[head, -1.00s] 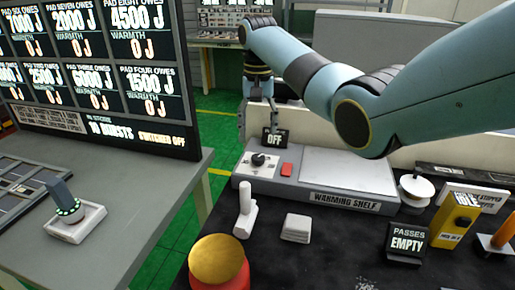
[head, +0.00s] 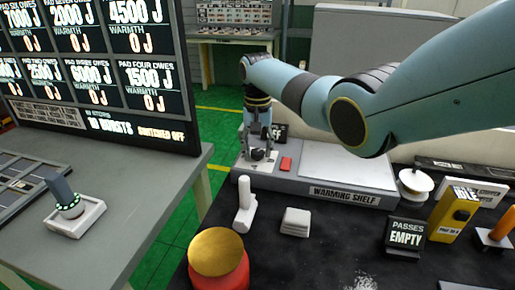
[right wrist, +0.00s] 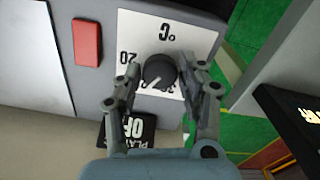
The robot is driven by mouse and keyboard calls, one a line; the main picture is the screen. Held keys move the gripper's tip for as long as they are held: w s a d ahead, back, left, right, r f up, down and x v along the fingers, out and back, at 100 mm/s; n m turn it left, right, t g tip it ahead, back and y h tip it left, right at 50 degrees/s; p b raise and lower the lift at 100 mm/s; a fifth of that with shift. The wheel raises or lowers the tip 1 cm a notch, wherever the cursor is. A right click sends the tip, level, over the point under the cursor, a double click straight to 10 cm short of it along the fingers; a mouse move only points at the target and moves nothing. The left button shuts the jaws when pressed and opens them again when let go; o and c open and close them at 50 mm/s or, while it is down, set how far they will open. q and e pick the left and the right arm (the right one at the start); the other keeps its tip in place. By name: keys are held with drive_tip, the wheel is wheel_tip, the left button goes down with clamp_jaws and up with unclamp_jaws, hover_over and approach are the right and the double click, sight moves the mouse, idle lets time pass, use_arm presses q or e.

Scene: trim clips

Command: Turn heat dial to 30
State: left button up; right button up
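The heat dial is a dark round knob (right wrist: 160,72) on a white scale plate (right wrist: 190,42) marked °C, seen upside down in the right wrist view. A 20 shows on the plate; other numbers below the knob are partly hidden by a finger. The knob's white pointer line slants toward the lower left. My right gripper (right wrist: 161,62) is open, its fingers on either side of the knob with small gaps showing. In the head view my right gripper (head: 258,155) points down over the dial and hides most of it. My left gripper is not in view.
The dial sits on the warming shelf unit (head: 345,197), beside a red button (head: 286,164). A dark OFF sign (head: 281,133) stands behind it. A white upright handle (head: 244,195), a white block (head: 296,222) and a red-and-gold cylinder (head: 218,255) stand in front.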

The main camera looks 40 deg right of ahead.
drive_tip(key=c, duration=0.7)
drive_tip(key=shift+n, duration=0.3)
drive_tip(key=shift+r+n+p, duration=0.15)
drive_tip(key=shift+n+p, duration=0.5)
drive_tip(key=shift+n, duration=0.25)
drive_tip(key=n+p, duration=0.1)
drive_tip(key=n, duration=0.1)
drive_tip(key=shift+n, duration=0.3)
drive_tip(key=n, duration=0.3)
drive_tip(key=shift+p, duration=0.35)
drive_tip(key=shift+n, duration=2.1)
